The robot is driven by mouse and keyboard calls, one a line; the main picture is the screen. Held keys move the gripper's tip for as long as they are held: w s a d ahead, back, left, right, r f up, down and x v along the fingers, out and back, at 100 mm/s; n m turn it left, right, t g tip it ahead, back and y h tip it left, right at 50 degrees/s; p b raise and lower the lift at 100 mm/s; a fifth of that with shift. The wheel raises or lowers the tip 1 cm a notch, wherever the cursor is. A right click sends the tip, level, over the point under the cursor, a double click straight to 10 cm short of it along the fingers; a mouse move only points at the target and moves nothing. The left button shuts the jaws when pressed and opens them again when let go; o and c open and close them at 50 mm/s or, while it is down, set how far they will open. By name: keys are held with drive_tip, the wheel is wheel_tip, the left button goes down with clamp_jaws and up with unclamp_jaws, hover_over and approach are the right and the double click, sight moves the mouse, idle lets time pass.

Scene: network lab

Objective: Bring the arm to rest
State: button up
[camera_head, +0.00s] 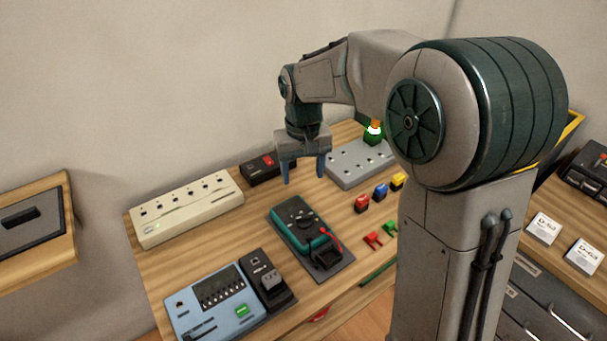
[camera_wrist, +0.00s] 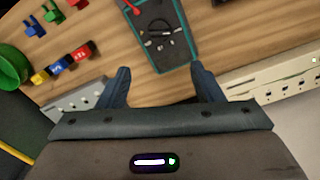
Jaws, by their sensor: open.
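My gripper (camera_head: 304,179) hangs pointing down above the back part of the wooden bench (camera_head: 190,262). In the wrist view my gripper (camera_wrist: 160,70) has its two fingers spread apart with nothing between them. The arm is raised and bent, reaching over the bench from the right. Below and in front of the fingers lies a green-framed multimeter (camera_head: 304,228), which also shows in the wrist view (camera_wrist: 180,52). The gripper appears clear of everything on the bench.
A beige socket strip (camera_head: 187,209), a grey strip (camera_head: 352,166) and a black box (camera_head: 262,167) line the back. A blue tester (camera_head: 214,303) and black device (camera_head: 266,281) stand in front. Red, blue and yellow blocks (camera_head: 380,191) sit right of the multimeter. My arm hides part of the right side.

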idle(0.3)
drive_tip(key=s+d+r+m+t+p, duration=0.1)
drive_tip(key=s+d+r, duration=0.1)
drive_tip(key=s+d, duration=0.5)
drive_tip(key=s+d+r+m+t+p, duration=0.1)
drive_tip(key=s+d+r+m, duration=0.1)
drive_tip(key=s+d, duration=0.5)
drive_tip(key=s, duration=0.5)
drive_tip(key=shift+s+t+p, duration=0.25)
drive_tip(key=shift+t+p, duration=0.1)
drive_tip(key=shift+t, duration=0.05)
drive_tip(key=shift+r, duration=0.1)
